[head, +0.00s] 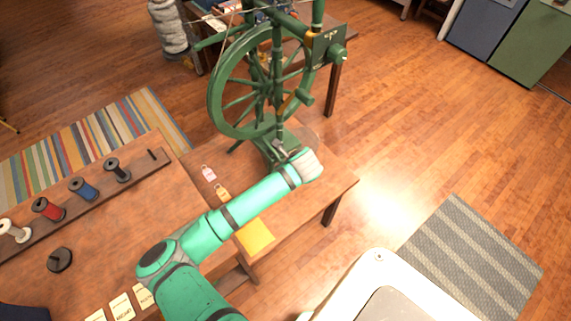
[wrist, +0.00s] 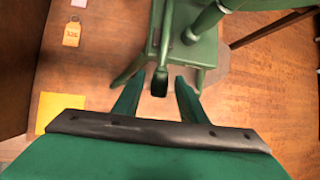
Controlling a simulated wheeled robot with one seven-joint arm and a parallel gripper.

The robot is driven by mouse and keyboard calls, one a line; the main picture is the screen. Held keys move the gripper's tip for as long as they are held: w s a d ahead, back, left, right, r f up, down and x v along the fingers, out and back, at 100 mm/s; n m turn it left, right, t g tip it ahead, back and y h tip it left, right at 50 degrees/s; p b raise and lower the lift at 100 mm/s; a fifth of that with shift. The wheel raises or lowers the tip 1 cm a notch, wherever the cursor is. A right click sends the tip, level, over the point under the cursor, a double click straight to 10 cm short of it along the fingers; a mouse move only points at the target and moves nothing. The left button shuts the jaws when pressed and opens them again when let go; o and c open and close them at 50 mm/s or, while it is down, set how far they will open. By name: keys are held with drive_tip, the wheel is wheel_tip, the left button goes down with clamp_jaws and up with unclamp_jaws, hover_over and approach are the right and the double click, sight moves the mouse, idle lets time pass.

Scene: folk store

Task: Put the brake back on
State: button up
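The green spinning wheel (head: 266,86) stands on a wooden table, beyond my arm in the head view. In the wrist view its green base (wrist: 192,50) fills the upper middle. A narrow green lever with a dark end (wrist: 160,82) points toward me from that base; it may be the brake, but I cannot tell its setting. My gripper (wrist: 158,97) is open, with one green finger on each side of the lever's dark end. A gap shows on both sides, and I cannot judge the depth. In the head view my gripper (head: 282,148) is at the wheel's foot, partly hidden by my wrist.
A pink tag (head: 208,173), an orange tag (head: 221,192) and a yellow sheet (head: 255,236) lie on the wooden table (head: 335,180). A rack of spools (head: 82,188) sits on the table at left. The floor at right is mostly clear, with a grey rug (head: 470,255).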

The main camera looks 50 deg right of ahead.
drive_tip(key=v, duration=1)
drive_tip(key=shift+s+r, duration=0.25)
drive_tip(key=shift+r, duration=0.05)
drive_tip(key=shift+w+a, duration=0.1)
drive_tip(key=shift+a, duration=0.05)
idle(0.5)
